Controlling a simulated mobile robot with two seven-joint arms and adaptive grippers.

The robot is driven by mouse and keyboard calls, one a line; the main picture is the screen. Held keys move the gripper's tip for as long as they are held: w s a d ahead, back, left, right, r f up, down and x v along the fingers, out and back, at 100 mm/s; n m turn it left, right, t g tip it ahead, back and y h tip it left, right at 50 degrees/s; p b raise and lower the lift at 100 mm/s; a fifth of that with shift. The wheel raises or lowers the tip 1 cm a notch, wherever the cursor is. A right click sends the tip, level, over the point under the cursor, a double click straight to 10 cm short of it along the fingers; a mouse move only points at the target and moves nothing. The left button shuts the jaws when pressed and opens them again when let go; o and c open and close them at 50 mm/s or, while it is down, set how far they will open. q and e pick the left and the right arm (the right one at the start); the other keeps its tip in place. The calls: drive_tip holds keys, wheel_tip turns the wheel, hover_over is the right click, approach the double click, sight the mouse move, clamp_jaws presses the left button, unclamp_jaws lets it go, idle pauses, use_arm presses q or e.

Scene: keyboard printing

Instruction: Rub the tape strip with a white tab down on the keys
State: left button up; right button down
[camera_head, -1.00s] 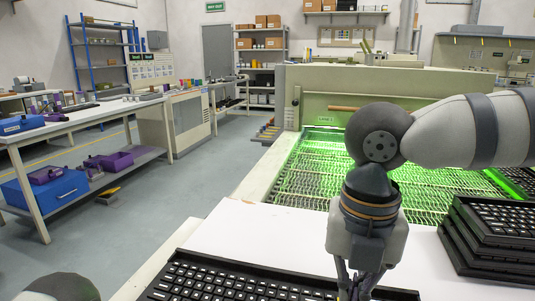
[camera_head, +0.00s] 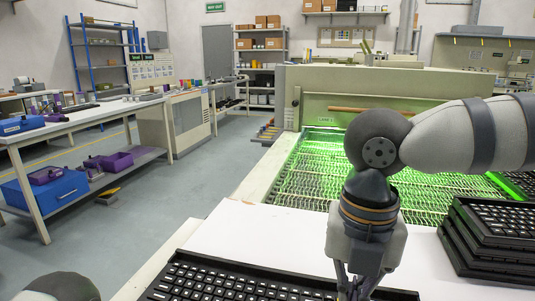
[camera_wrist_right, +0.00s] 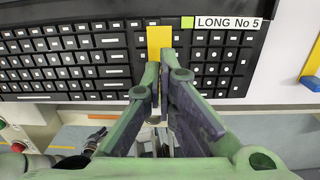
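The black keyboard (camera_head: 230,283) lies at the front edge of the white table in the head view, cut by the frame's bottom. In the right wrist view the keyboard (camera_wrist_right: 95,62) spans the upper part. A yellow strip (camera_wrist_right: 159,38) lies across its keys, with its lower end behind my fingertips; I cannot make out a white tab on it. My right gripper (camera_wrist_right: 162,62) points at the keys over the strip's lower end, fingertips together. I cannot tell whether it touches the strip. In the head view the right gripper is at the bottom edge, partly cut off. My left gripper is out of view.
A label reading LONG No 5 (camera_wrist_right: 228,23) and a green square (camera_wrist_right: 187,22) sit at the keyboard's far edge. Stacked black keyboards (camera_head: 495,235) stand on the right. A green-lit mesh conveyor (camera_head: 310,175) lies behind the white table (camera_head: 260,232). A yellow and blue piece (camera_wrist_right: 312,65) lies right of the keyboard.

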drive_tip(key=shift+f, duration=1.1)
idle(1.2)
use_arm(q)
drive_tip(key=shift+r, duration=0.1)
use_arm(e)
drive_tip(key=shift+r+p, duration=0.75)
drive_tip(key=shift+p, duration=0.05)
drive_tip(key=shift+w+d+f, duration=0.1)
drive_tip(key=shift+w+d, duration=0.1)
drive_tip(key=shift+w, duration=0.4)
drive_tip(key=shift+w+d, duration=0.15)
drive_tip(key=shift+w, duration=0.45)
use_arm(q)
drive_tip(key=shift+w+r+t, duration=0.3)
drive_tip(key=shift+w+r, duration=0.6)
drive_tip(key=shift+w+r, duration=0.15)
use_arm(e)
drive_tip(key=shift+f, duration=0.65)
wheel_tip(320, 180, up, 7)
drive_tip(key=p, duration=0.3)
drive_tip(key=shift+r, duration=0.15)
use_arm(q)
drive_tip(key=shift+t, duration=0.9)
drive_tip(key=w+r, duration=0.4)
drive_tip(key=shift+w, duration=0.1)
